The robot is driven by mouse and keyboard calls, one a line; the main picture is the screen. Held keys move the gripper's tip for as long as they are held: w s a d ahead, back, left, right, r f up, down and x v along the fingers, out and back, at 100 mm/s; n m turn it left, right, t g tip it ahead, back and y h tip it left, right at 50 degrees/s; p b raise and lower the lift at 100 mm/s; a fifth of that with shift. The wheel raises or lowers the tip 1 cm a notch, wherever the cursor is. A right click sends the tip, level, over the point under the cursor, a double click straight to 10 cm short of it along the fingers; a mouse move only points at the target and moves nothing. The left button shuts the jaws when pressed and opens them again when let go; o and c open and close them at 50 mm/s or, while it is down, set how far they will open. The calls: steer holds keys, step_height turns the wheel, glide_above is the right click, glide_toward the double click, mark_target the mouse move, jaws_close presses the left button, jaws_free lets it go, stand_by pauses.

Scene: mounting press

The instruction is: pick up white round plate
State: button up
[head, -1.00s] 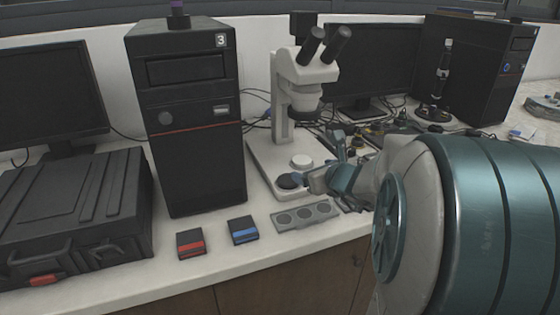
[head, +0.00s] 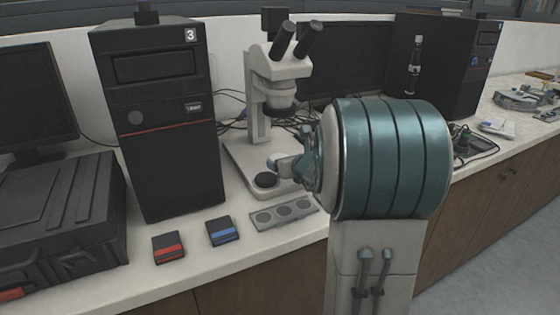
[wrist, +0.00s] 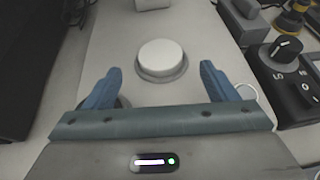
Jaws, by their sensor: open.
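The white round plate (wrist: 160,57) sits on a grey ring on the microscope's pale base. In the wrist view it lies ahead of and between my two blue fingers, with nothing held. My gripper (wrist: 160,80) is open, and its fingers stand apart on either side, a little short of the plate. In the head view my gripper (head: 290,165) is over the microscope base, and my arm hides the plate there. A dark round disc (head: 265,180) shows at the front of the base.
The microscope (head: 272,80) rises behind the plate. A black computer tower (head: 160,120) stands to the left. A grey three-hole strip (head: 284,214), a blue box (head: 222,231) and a red box (head: 168,247) lie in front. A dial device (wrist: 288,75) is close on the right.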

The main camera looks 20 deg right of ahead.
steer(key=x, duration=0.4)
steer(key=shift+w, duration=0.15)
steer(key=c, duration=1.1)
